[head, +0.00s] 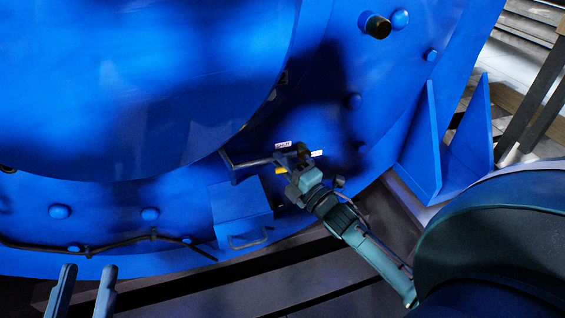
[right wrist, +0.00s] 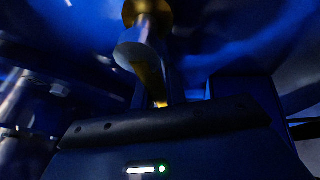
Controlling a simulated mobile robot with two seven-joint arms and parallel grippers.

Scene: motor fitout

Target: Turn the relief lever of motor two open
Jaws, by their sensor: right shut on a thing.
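The blue motor (head: 180,60) fills most of the head view. My right gripper (head: 287,166) is at a small fitting low on the motor's face and is shut on the relief lever. A yellow piece (head: 281,170) shows beside its jaws. In the right wrist view the lever (right wrist: 150,72) is yellow and grey metal below a round brass fitting (right wrist: 147,12); the jaw contact is dark and hard to make out. My left gripper (head: 89,275) is empty, its two fingers apart, at the lower left. I cannot read the motor's number.
White labels (head: 283,145) sit beside the fitting. A grey bar with a dark bracket (head: 229,167) lies just left of my right gripper. A black cable (head: 125,241) runs along the lower motor. A blue gusset (head: 420,150) stands to the right.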

